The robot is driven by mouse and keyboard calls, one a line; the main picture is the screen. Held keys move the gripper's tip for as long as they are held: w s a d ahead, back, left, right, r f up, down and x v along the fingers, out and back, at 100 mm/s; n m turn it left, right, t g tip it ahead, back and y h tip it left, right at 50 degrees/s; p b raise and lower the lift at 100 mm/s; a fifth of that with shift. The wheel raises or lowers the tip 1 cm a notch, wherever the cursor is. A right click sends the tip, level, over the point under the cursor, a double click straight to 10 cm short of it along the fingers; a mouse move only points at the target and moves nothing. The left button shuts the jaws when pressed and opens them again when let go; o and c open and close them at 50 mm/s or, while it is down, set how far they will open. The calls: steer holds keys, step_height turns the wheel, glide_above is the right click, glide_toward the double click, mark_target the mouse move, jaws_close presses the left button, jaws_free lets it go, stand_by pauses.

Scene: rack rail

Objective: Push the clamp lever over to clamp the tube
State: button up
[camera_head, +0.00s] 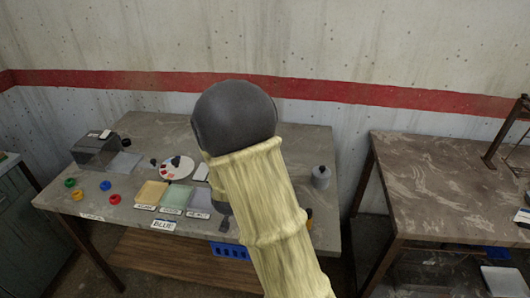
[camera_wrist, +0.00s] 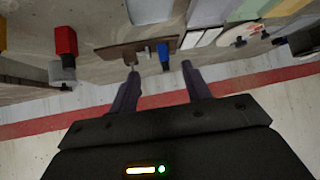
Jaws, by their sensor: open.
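In the wrist view my gripper (camera_wrist: 160,67) is open and empty, its two dark fingers apart. Just beyond the fingertips is a brown plate (camera_wrist: 115,52) with a small grey post (camera_wrist: 144,53) and a blue upright piece (camera_wrist: 163,52), which looks like the lever. The blue piece stands between the fingers in the picture, nearer the right one; I cannot tell whether anything touches. I cannot make out the tube for certain.
A red-topped grey fixture (camera_wrist: 65,42) stands left in the wrist view. The grey worktable (camera_head: 130,205) carries a dark box (camera_head: 95,150), coloured rings, a round palette (camera_head: 174,167), coloured pads and a grey bottle (camera_head: 321,176). A second table (camera_head: 430,190) stands right, across a gap.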

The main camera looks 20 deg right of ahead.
steer(key=w+d+f+m+t+h+b, duration=0.1)
steer(key=w+d+f+m+t+h, duration=0.1)
steer(key=w+d+h, duration=0.3)
steer(key=d+t+h, duration=0.1)
steer(key=h, duration=0.3)
steer(key=shift+w+d+t+h, duration=0.2)
steer(key=shift+t+h, duration=0.1)
steer(key=shift+t, duration=0.1)
steer(key=p+x, duration=0.4)
steer(key=x, duration=1.3)
steer(key=shift+w+d+f, duration=0.1)
steer(key=shift+d, duration=0.15)
steer(key=shift+c, duration=0.5)
jaws_close()
